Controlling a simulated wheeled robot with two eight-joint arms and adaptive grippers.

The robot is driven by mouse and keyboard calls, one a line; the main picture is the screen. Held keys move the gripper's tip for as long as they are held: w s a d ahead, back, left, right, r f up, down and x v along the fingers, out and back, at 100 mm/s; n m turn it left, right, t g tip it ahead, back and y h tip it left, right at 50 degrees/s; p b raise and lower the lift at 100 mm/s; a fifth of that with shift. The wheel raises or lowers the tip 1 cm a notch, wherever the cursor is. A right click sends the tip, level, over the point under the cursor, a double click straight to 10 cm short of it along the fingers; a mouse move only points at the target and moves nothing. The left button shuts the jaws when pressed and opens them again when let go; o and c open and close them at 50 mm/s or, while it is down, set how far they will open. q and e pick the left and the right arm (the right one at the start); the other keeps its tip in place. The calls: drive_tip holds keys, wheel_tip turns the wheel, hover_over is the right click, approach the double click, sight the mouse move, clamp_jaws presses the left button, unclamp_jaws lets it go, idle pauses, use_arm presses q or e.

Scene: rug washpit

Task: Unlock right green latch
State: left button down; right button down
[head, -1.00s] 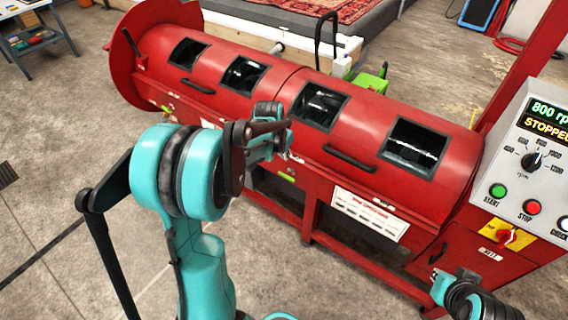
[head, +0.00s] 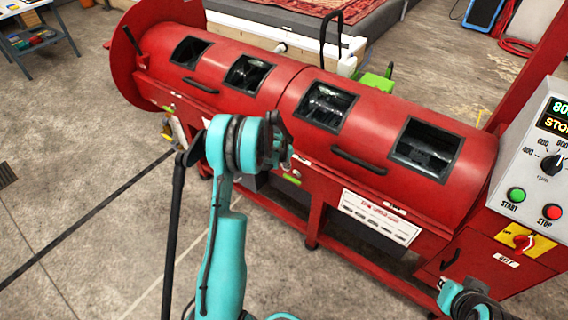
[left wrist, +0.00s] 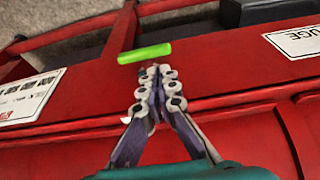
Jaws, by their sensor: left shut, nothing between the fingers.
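The right green latch (head: 291,179) is a small bright green bar low on the front of the red machine, near its middle. It also shows in the left wrist view (left wrist: 145,53), lying nearly level. My left gripper (head: 287,163) is just above the latch in the head view, its fingers partly hidden by my own wrist. In the left wrist view its fingertips (left wrist: 157,72) are together and empty, close to the green bar. I cannot tell whether they touch it. Part of my right gripper (head: 449,292) shows at the lower right; its fingers are unclear.
Another green latch (head: 168,108) is farther left on the machine (head: 270,110). A white label (head: 381,217) is right of the near latch. The control panel (head: 535,160) with a green and a red button stands at the right.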

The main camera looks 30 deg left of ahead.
sight(288, 175)
use_arm(q)
drive_tip(key=shift+f+b, duration=0.75)
drive_tip(key=shift+f, duration=1.25)
drive_tip(key=shift+w, duration=0.1)
